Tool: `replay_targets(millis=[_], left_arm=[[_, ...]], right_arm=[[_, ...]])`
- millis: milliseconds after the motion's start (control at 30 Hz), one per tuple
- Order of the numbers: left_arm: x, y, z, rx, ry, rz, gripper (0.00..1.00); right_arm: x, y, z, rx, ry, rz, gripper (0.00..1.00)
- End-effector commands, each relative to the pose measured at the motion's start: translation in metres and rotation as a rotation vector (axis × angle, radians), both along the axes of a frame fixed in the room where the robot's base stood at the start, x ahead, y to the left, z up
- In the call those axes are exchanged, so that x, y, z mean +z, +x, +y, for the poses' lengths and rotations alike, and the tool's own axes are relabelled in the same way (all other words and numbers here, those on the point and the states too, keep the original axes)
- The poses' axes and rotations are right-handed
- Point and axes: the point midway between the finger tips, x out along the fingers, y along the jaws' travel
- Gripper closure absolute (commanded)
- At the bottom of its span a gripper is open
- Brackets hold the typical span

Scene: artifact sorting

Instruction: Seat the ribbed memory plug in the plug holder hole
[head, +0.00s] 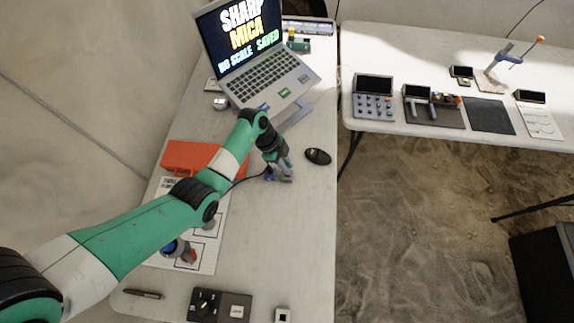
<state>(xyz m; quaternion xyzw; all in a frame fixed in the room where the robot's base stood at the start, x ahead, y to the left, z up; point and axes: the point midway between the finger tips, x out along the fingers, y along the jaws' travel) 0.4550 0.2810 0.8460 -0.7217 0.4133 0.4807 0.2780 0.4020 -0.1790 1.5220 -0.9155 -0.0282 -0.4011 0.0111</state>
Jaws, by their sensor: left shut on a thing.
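My left gripper (281,168) is low over the middle of the near table, left of the black mouse. It is shut on a small grey-blue thing (286,179), too small and too covered to tell whether it is the ribbed memory plug. A small white block with a dark square opening (283,315) stands at the table's near edge; it may be the plug holder. Left of it lies a dark panel (206,302) with a black knob and a white insert. My right gripper is not in view.
A laptop (270,78) stands at the back, a black mouse (317,156) right of the gripper. An orange case (190,156) and a marked white sheet (208,255) lie left, partly behind my arm. A pen (142,294) lies front left.

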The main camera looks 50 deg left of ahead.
Motion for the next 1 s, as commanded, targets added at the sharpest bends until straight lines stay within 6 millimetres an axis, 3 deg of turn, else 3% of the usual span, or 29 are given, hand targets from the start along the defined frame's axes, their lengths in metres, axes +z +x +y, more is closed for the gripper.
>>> replay_targets(millis=[33,200,400,633,1000], left_arm=[[0.018,-0.009,-0.004,0.0,-0.002,0.003,1.0],[0.063,-0.042,-0.018,-0.001,-0.001,0.002,1.0],[0.082,-0.092,-0.04,0.0,-0.002,0.006,1.0],[0.092,-0.122,-0.053,-0.001,-0.001,0.004,1.0],[0.092,-0.125,-0.054,0.0,-0.001,0.003,1.0]], right_arm=[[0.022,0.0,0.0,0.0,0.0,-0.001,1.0],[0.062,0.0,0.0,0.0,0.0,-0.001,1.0],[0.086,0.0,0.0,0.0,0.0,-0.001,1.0],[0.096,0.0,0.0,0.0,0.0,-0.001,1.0],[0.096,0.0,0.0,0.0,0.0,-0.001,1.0]])
